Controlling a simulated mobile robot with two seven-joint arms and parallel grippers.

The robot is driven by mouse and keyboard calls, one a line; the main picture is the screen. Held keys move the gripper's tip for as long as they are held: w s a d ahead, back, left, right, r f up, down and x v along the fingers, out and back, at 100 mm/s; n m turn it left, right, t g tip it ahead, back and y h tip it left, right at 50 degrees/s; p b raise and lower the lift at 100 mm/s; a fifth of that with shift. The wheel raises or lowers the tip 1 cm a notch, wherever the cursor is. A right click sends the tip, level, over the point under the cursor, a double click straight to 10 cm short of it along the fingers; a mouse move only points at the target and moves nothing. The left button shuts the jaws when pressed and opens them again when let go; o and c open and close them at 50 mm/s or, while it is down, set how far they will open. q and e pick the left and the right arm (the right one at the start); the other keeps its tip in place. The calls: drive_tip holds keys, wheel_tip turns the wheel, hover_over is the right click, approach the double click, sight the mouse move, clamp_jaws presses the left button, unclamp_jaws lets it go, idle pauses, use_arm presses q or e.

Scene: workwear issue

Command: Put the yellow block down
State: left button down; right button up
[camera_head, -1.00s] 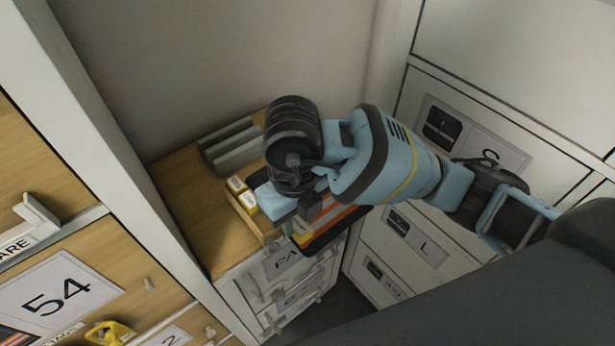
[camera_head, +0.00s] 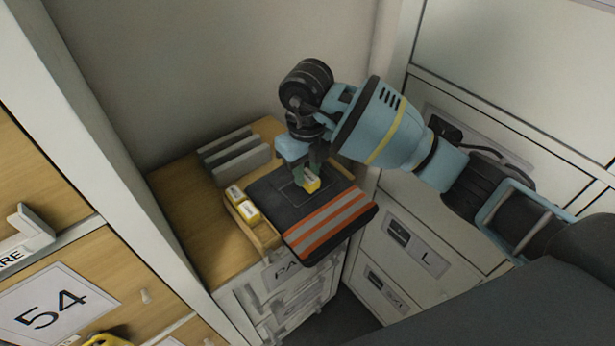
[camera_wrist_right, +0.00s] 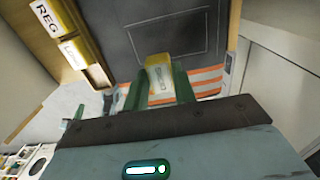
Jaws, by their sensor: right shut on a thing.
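The yellow block (camera_head: 312,183) has a pale label on its face. My right gripper (camera_head: 306,176) is shut on it, over the dark folded garment with orange and grey stripes (camera_head: 328,222). In the right wrist view the yellow block (camera_wrist_right: 159,78) sits between the green fingers of my right gripper (camera_wrist_right: 160,92), close to an outlined rectangle on the dark cloth (camera_wrist_right: 120,35). I cannot tell whether the block touches the cloth. My left gripper is not in view.
A wooden tray (camera_head: 262,238) with two yellow labelled blocks (camera_head: 242,202) stands left of the garment. Grey upright slats (camera_head: 236,158) stand behind it on the wooden top (camera_head: 185,205). A wall is behind, and white drawers (camera_head: 420,235) are at the right.

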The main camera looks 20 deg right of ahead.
sight(307, 172)
drive_tip(key=shift+w+d, duration=0.15)
drive_tip(key=shift+w, duration=0.15)
drive_tip(key=shift+f, duration=1.8)
drive_tip(key=shift+f, duration=0.2)
drive_tip(key=o, duration=1)
wheel_tip(307, 172, up, 12)
drive_tip(key=shift+r+p, duration=0.2)
drive_tip(key=shift+p, duration=0.1)
